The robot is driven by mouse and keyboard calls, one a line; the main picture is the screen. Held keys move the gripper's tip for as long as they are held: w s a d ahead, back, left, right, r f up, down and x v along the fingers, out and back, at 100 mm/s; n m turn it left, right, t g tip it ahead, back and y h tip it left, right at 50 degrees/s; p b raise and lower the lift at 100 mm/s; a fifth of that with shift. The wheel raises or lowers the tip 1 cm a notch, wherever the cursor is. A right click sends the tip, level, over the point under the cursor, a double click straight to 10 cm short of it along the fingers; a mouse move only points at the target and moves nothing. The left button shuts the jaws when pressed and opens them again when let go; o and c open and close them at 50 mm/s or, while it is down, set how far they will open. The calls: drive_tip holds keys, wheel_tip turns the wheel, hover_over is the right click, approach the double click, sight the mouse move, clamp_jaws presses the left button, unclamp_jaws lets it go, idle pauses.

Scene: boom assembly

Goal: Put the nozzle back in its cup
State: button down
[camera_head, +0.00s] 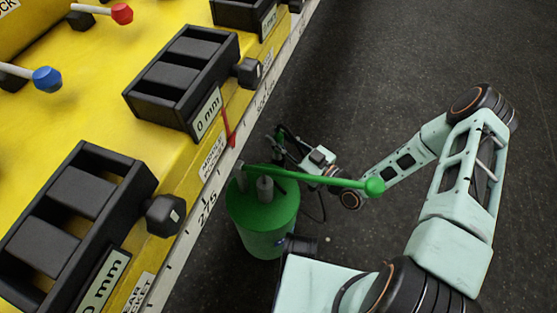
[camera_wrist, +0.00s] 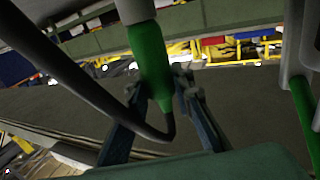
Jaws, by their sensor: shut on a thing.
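My gripper (camera_wrist: 160,104) is shut on the green nozzle (camera_wrist: 151,62) in the wrist view, with a finger on each side. The nozzle has a pale grey upper end (camera_wrist: 136,10), and a dark hose (camera_wrist: 70,72) loops down to its lower end. In the head view my gripper (camera_head: 283,148) is behind the green lever, beside the yellow machine. The nozzle is too small and covered to make out there. A green canister (camera_head: 262,228) stands below, with short grey upright parts (camera_head: 265,188) on top. I cannot tell which part is the cup.
A green lever (camera_head: 315,177) with a ball end crosses above the canister, close to my gripper. The yellow machine (camera_head: 105,62), with black frames (camera_head: 75,215) and a white scale strip (camera_head: 185,245), fills the left. Dark floor (camera_head: 400,70) is open at upper right.

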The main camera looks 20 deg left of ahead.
drive_tip(key=shift+f+b, duration=1.1)
drive_tip(key=shift+f, duration=2.5)
drive_tip(key=shift+f, duration=0.2)
drive_tip(key=c, duration=1.7)
unclamp_jaws()
drive_tip(key=shift+r, duration=0.2)
drive_tip(key=shift+d, duration=0.1)
